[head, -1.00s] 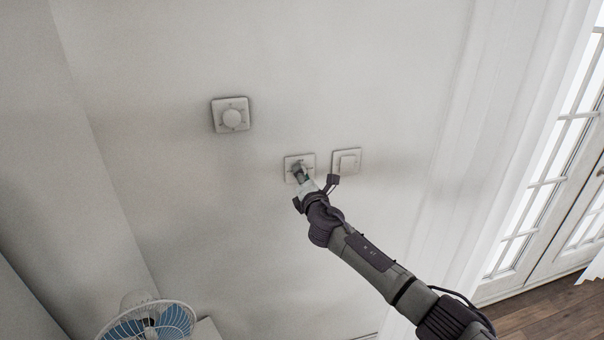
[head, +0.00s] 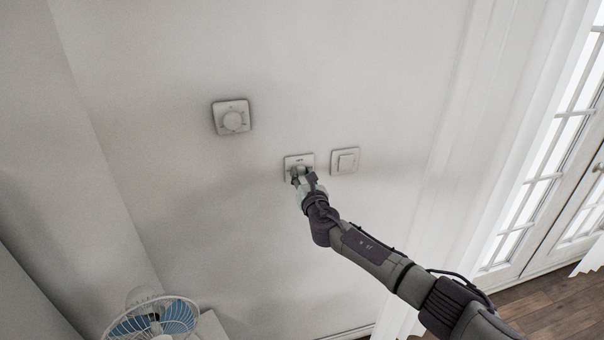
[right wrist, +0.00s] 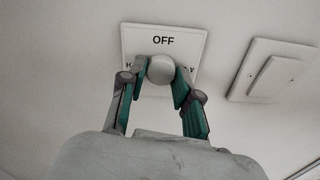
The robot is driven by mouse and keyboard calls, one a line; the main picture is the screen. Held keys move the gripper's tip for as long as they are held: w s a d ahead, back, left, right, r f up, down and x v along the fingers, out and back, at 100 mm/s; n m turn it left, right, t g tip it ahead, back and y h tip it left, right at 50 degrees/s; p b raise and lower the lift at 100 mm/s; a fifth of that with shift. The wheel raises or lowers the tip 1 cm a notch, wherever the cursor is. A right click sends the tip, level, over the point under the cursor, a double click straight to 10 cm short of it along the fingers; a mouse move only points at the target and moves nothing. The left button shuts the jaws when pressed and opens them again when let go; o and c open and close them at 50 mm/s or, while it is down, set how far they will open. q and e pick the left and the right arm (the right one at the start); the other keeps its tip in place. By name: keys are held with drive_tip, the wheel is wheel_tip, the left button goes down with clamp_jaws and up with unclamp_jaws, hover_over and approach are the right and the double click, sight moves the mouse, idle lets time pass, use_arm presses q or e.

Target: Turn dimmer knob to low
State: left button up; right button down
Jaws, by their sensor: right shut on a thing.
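The dimmer is a square white plate (head: 292,159) on the wall, near the middle of the head view. In the right wrist view its plate (right wrist: 135,35) reads "OFF" at the top, with partly covered letters at left and right. Its round knob (right wrist: 161,69) sits between the fingers of my right gripper (right wrist: 160,78). The fingers are closed on the knob's two sides. In the head view my right gripper (head: 298,174) covers the knob. The knob's pointer and setting cannot be made out. My left gripper is not in view.
A white rocker switch (head: 345,161) is on the wall close to the right. Another plate with a round knob (head: 231,118) is up to the left. A fan (head: 158,318) stands at the lower left. White curtains and a glazed door (head: 545,190) are at the right.

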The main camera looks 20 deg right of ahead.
drive_tip(key=shift+f+n, duration=0.15)
drive_tip(key=shift+n, duration=0.35)
drive_tip(key=c, duration=0.8)
unclamp_jaws()
drive_tip(key=shift+c, duration=0.2)
drive_tip(key=shift+s, duration=0.1)
drive_tip(key=s, duration=1.1)
drive_tip(key=shift+s+a, duration=0.2)
drive_tip(key=shift+s, duration=0.2)
